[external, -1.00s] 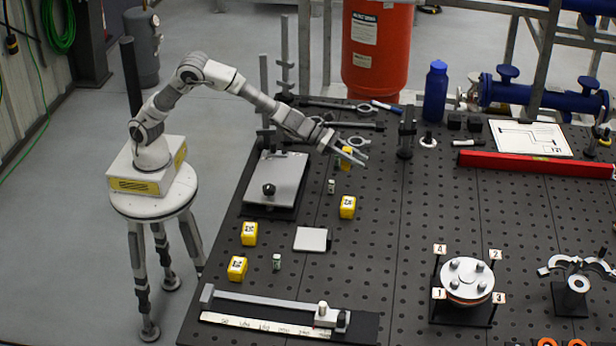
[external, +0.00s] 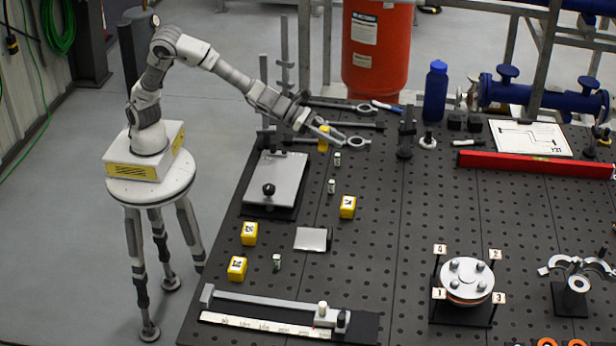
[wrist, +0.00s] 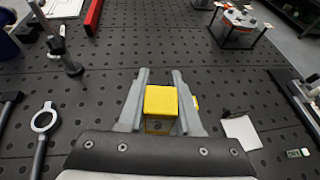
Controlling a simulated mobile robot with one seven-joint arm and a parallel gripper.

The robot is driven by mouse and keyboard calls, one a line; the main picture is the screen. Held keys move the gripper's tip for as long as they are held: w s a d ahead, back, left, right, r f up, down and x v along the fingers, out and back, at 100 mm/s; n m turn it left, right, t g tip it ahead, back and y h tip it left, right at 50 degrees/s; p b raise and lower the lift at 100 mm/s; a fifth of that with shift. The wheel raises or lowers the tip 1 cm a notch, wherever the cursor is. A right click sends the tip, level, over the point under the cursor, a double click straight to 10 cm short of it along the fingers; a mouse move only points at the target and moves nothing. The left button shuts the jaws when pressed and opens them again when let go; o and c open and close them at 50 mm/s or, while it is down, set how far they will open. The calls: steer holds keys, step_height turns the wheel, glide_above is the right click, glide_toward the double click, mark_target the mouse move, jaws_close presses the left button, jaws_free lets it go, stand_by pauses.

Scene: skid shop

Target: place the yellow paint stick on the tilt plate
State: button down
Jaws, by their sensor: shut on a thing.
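My gripper (external: 332,134) is shut on a yellow block (wrist: 160,101) with a dark mark on its side. The block also shows by the fingers in the external view (external: 323,139), near the back left of the bench. I see no clear stick-shaped yellow thing. A grey plate (external: 287,178) with a black knob lies on a dark base at left. A small pale square plate (external: 310,238) with a dark edge piece lies nearer the front, and in the wrist view (wrist: 241,132) right of my gripper. I cannot tell which is the tilt plate.
Other yellow blocks (external: 347,207) (external: 249,233) (external: 237,268) and small green-and-white cylinders (external: 331,186) (external: 277,262) stand on the perforated bench. Dark upright posts (external: 405,135) and ring-ended tools (external: 357,143) are near the back. The bench middle is mostly clear.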

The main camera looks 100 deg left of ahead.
steer(key=s+a+r+n+y+p, duration=0.1)
steer(key=s+a+r+p, duration=0.3)
steer(key=p, duration=0.3)
steer(key=s+a+r+y+p, duration=0.1)
steer(key=s+a+r+p, duration=0.1)
steer(key=s+r+p, duration=0.4)
steer(key=s+d+f+b, duration=0.4)
steer(key=s+d+b, duration=0.25)
steer(key=d, duration=0.25)
steer(key=s+d+f+b, duration=0.5)
steer(key=s+d, duration=0.3)
steer(key=d, duration=0.1)
steer(key=shift+n+t, duration=0.3)
steer(key=shift+n, duration=0.1)
steer(key=w+a+f+b, duration=0.1)
steer(key=w+a+f, duration=0.1)
steer(key=w+a+f+b, duration=0.2)
steer(key=w+a, duration=0.1)
steer(key=w+a+f+b, duration=0.2)
steer(key=w+a, duration=0.1)
steer(key=shift+w+a+f, duration=0.25)
steer(key=shift+f, duration=0.15)
step_height(320, 180, down, 4)
steer(key=b, duration=0.2)
steer(key=shift+f+b, duration=0.1)
steer(key=shift+b, duration=0.25)
steer(key=c, duration=0.6)
jaws_free()
